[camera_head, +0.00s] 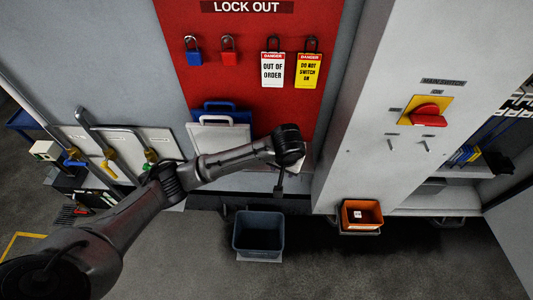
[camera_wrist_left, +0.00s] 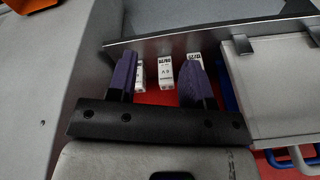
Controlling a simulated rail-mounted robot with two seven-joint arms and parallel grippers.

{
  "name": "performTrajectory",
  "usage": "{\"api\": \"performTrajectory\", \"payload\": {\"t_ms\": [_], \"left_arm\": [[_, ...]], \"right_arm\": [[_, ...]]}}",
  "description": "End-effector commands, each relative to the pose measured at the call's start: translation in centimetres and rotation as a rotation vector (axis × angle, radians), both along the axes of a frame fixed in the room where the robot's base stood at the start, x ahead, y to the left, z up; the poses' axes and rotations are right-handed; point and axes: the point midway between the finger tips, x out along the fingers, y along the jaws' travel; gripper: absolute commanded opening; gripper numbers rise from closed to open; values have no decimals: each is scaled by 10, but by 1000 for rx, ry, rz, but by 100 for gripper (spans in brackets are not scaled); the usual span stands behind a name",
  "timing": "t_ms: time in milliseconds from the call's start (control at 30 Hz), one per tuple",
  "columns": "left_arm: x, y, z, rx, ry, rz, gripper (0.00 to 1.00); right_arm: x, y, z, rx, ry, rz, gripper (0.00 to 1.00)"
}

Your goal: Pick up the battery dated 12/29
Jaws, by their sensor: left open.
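My left gripper (camera_head: 280,187) is in front of the lower edge of the red lock-out board in the head view. In the left wrist view its open jaws (camera_wrist_left: 158,66) have nothing clamped between them. Three white box-shaped batteries show beyond the jaws: a left one (camera_wrist_left: 139,76) partly hidden by the left finger, a middle one (camera_wrist_left: 165,73) between the fingers, and a right one (camera_wrist_left: 194,58) partly hidden by the right finger. Small dates are printed on their ends, too small to read surely. The batteries are not visible in the head view, where my arm covers that area.
A dark bin (camera_head: 258,234) stands on the floor below, and an orange bin (camera_head: 361,214) is to its right. Blue and white cases (camera_head: 218,137) hang left of my gripper. A cabinet with a red switch (camera_head: 428,116) is at right. Padlocks and tags hang above.

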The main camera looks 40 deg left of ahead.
Motion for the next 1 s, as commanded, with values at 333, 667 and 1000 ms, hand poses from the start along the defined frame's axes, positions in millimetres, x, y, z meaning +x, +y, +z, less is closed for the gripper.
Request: {"api": "performTrajectory", "payload": {"t_ms": [333,667,1000], "left_arm": [[52,76,68,77,-17,344,46],[60,100,56,85,-18,422,46],[65,111,9,82,-20,418,46]], "right_arm": [[2,-2,-20,-5,-5,1,43],[2,1,-17,4,-5,-3,43],[0,2,-13,8,-2,-5,43]]}}
